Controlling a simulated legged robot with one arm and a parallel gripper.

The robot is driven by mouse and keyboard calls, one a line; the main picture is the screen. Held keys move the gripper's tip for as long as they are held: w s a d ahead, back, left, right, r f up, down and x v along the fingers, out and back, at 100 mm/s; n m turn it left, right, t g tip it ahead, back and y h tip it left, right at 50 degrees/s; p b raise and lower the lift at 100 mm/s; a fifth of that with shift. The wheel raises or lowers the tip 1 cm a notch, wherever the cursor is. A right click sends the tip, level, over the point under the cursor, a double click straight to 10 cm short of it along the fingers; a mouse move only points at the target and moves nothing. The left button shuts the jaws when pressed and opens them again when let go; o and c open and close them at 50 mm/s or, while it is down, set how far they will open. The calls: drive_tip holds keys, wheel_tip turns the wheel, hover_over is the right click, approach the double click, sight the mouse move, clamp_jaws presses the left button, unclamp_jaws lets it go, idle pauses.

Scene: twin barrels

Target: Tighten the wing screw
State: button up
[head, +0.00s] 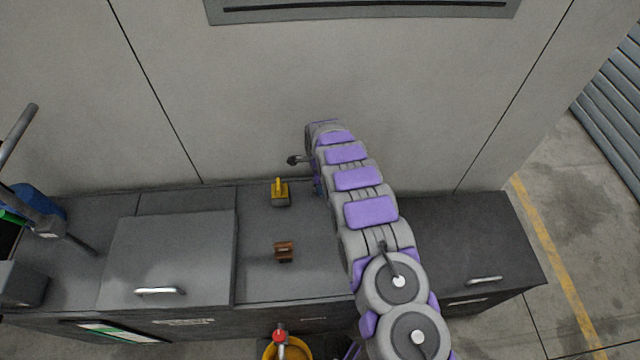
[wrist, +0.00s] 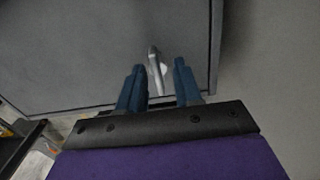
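I cannot identify a wing screw with certainty. A small yellow upright piece on a dark base (head: 280,192) stands on the grey counter, left of my arm, and may be it. A small brown block-like piece (head: 284,252) sits nearer the counter's front. In the wrist view, my gripper (wrist: 159,66) has its two blue fingers apart with a clear gap. A silver handle-like piece (wrist: 156,70) on a grey panel shows in line with that gap; I cannot tell its distance or whether it is touched. My arm mostly hides the gripper in the head view.
The grey counter (head: 255,225) runs along a plain wall (head: 240,100). A raised cabinet lid with a silver handle (head: 160,291) is at left. A yellow bucket (head: 268,348) with a red-topped item stands in front. Blue equipment (head: 35,203) is far left. Floor is open at right.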

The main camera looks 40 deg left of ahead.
drive_tip(key=shift+d, duration=0.1)
drive_tip(key=shift+r, duration=0.5)
wheel_tip(320, 180, up, 16)
drive_tip(key=p, duration=0.2)
drive_tip(key=shift+r, duration=0.15)
